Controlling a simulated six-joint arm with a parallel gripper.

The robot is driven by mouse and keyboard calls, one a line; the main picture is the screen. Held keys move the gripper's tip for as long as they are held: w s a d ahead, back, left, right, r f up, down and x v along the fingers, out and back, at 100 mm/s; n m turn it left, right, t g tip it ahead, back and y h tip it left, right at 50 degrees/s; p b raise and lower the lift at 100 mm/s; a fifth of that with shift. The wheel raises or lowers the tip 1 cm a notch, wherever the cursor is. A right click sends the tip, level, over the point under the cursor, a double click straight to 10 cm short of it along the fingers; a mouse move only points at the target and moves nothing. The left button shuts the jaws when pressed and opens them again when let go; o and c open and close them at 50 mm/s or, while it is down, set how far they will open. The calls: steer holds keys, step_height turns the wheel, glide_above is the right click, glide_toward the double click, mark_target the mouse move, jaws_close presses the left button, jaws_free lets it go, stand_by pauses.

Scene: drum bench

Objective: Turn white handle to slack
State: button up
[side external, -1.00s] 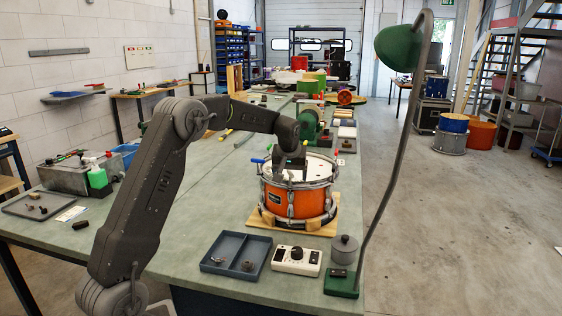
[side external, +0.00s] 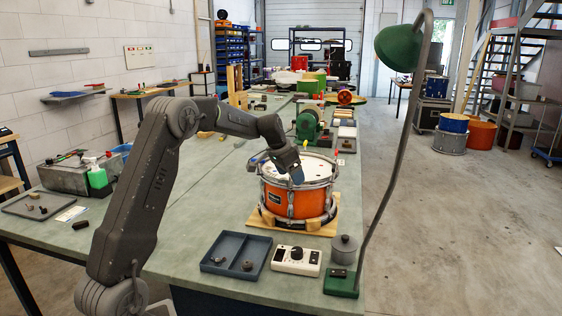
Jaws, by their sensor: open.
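An orange snare drum (side external: 288,202) with a pale head (side external: 320,167) and metal rims stands upright on the bench. A blue handle (side external: 257,160) sticks out at the left of its top rim. A small red handle (side external: 337,154) shows at the right of the rim. I cannot make out a white handle; it may be hidden by my gripper or blend with the pale head. My gripper (side external: 297,180) is tilted, pointing down and right, over the front part of the drum head near the rim. It is open, and I see nothing between its fingers; whether it touches anything is unclear.
The drum rests on a wooden board (side external: 262,221). In front are a grey tray (side external: 222,262), a white control box (side external: 297,261) and a lidded grey pot (side external: 344,249). A green lamp (side external: 341,286) rises at the right. A green machine (side external: 309,124) stands behind the drum.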

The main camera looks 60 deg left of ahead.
steer(key=m+h, duration=0.1)
steer(key=m, duration=0.3)
steer(key=shift+h, duration=0.4)
steer(key=m+g+h, duration=0.1)
steer(key=m, duration=0.3)
steer(key=shift+a+r+m, duration=0.1)
steer(key=shift+r+m, duration=0.2)
steer(key=shift+m, duration=0.3)
steer(key=v, duration=1.3)
steer(key=s+d+r+n+y, duration=0.1)
steer(key=s+d+r+n, duration=0.1)
steer(key=d, duration=0.5)
steer(key=s+d+r+n, duration=0.1)
steer(key=d+r, duration=0.1)
steer(key=d, duration=0.5)
steer(key=s+d+f+n+y, duration=0.1)
steer(key=s+d+n, duration=0.2)
steer(key=s+d, duration=0.7)
steer(key=shift+s+d+t, duration=0.2)
steer(key=shift+d+t, duration=0.1)
steer(key=shift+d, duration=0.75)
steer(key=shift+f, duration=0.15)
